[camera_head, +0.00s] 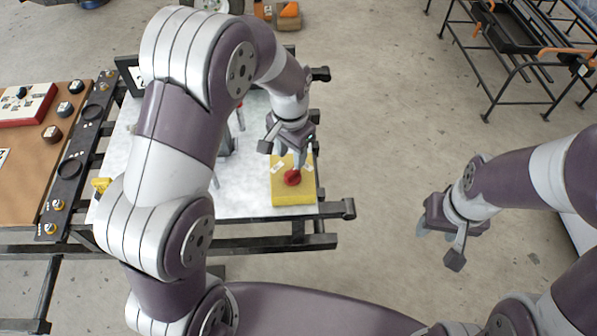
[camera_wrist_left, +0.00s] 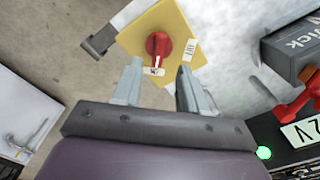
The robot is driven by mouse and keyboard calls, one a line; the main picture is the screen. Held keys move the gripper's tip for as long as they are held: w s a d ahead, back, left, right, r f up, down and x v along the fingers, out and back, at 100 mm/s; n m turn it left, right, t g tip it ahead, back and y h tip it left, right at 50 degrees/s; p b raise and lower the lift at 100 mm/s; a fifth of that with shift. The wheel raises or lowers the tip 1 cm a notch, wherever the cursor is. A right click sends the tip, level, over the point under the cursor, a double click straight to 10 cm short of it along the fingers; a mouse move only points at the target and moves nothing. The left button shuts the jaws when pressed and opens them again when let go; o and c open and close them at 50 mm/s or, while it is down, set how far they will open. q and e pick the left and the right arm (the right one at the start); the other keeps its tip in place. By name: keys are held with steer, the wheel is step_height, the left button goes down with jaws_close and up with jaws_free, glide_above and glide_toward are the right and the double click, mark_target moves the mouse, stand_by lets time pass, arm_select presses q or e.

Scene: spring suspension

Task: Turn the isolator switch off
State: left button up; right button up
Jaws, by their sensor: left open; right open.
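The isolator switch is a yellow box (camera_head: 292,192) with a red rotary knob (camera_head: 292,177), at the right front corner of the white table. In the left wrist view the yellow plate (camera_wrist_left: 177,18) carries the red knob (camera_wrist_left: 158,45), with small white labels beside it. My left gripper (camera_head: 285,158) is open just above and behind the knob in the head view. In the wrist view its two fingertips (camera_wrist_left: 160,68) stand apart on either side of the knob's near end, holding nothing. Contact with the knob cannot be told. My right gripper (camera_head: 437,236) is open and empty over the floor at right.
The white table (camera_head: 250,205) has a black frame. A brown board (camera_head: 30,180) with knobs and a red-and-white box lies at the left. A grey box (camera_wrist_left: 295,45) and a red part (camera_wrist_left: 295,103) are at right in the wrist view. A black rack (camera_head: 510,45) stands far right.

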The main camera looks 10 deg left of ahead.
mark_target(292, 171)
arm_select(q)
step_height(292, 171, down, 5)
steer(key=shift+s+d+f+b, duration=0.1)
steer(key=shift+f+b, duration=0.05)
steer(key=shift+b, duration=0.2)
steer(key=shift+f, duration=0.4)
jaws_close()
